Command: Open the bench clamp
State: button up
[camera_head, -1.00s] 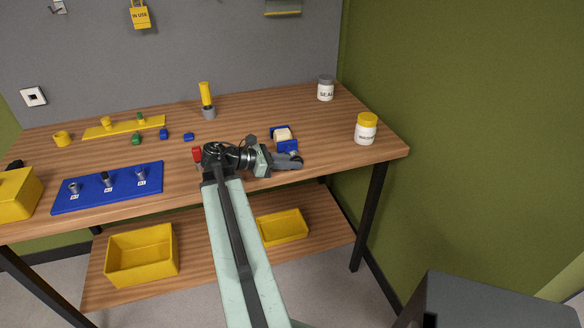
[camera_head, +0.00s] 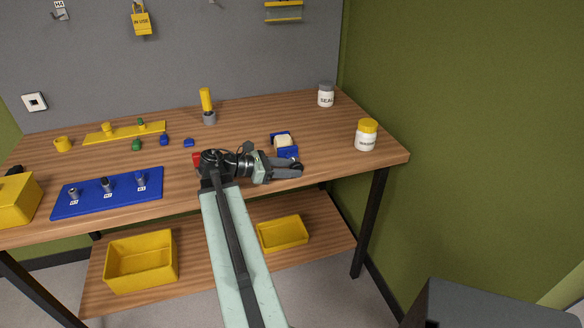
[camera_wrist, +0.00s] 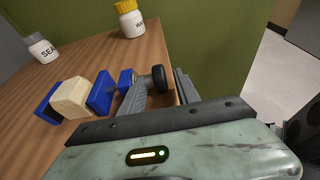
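The bench clamp (camera_head: 287,153) is blue and sits on the wooden bench near its front edge. Between its jaws is a cream block (camera_head: 283,141). In the wrist view the blue clamp (camera_wrist: 102,92) and the block (camera_wrist: 70,98) are at the left. A black round knob (camera_wrist: 160,77) at the clamp's near end shows between the fingers. My gripper (camera_head: 290,169) is at the clamp's front side. In the wrist view my gripper (camera_wrist: 163,92) is open, with a finger on either side of the knob and a gap at the right finger. Whether the left finger touches it I cannot tell.
A yellow-lidded jar (camera_head: 366,135) and a grey-lidded jar (camera_head: 326,95) stand to the right and behind. A blue rack (camera_head: 120,196) and yellow bin (camera_head: 15,200) are at the left. The lower shelf holds yellow trays (camera_head: 283,233). A green wall closes the right side.

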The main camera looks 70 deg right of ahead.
jog(key=p+v, duration=0.1)
jog(key=v, duration=0.5)
jog(key=shift+w+r+p, duration=0.15)
jog(key=shift+p, duration=0.25)
jog(key=shift+w+a, duration=0.3)
jog(key=shift+a, duration=0.05)
